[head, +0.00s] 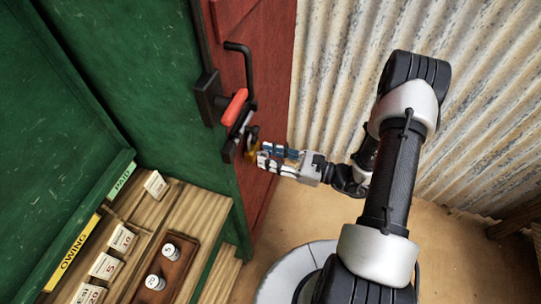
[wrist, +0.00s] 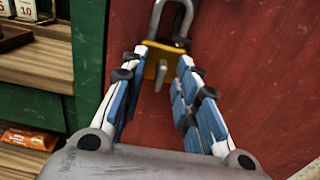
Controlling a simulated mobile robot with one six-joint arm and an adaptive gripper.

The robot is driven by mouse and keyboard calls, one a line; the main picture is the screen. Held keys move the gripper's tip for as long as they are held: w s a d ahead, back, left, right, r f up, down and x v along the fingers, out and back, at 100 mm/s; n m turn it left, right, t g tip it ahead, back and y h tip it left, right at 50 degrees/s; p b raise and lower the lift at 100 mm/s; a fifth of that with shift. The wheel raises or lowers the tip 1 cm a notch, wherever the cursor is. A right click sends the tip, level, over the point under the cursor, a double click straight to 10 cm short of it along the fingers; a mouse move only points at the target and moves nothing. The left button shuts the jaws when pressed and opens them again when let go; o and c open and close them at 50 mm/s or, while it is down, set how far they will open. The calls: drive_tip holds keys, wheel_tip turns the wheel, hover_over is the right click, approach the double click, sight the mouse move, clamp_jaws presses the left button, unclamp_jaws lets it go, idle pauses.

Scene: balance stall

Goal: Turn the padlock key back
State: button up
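The brass padlock (wrist: 165,52) hangs against the red door, with its grey shackle (wrist: 187,20) above it in the wrist view. A small key (wrist: 160,76) sticks out of the padlock's lower face. In the head view the padlock (head: 252,136) is a small yellow patch at the door latch, partly hidden by my gripper (head: 261,155). In the wrist view my gripper (wrist: 160,62) is open, with one blue-padded finger on each side of the key. A gap shows between the key and each finger. I cannot tell whether the fingertips touch the padlock body.
The red door (head: 264,195) carries a black latch with a red handle (head: 235,107) and a bent black bar (head: 247,70). The green stall wall and a wooden counter (head: 150,207) with price cards and a weight tray (head: 190,245) are at left. Corrugated metal (head: 340,60) stands at right.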

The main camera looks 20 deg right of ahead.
drive_tip(key=v, duration=1.2)
drive_tip(key=s+a+r+n+g+h, duration=0.3)
drive_tip(key=a+r+n+g, duration=0.2)
drive_tip(key=r+n+g, duration=0.15)
drive_tip(key=s+a+r+n+g+h, duration=0.2)
drive_tip(key=s+a+r+n+g, duration=0.2)
drive_tip(key=a+r+n+g, duration=0.3)
drive_tip(key=s+d+r+n+t+h, duration=0.2)
drive_tip(key=s+r+n+t+h, duration=0.3)
drive_tip(key=r+n+t+h, duration=0.2)
drive_tip(key=shift+s+d+r+n+h, duration=0.25)
drive_tip(key=shift+r+n+h, duration=1.15)
drive_tip(key=shift+n, duration=0.85)
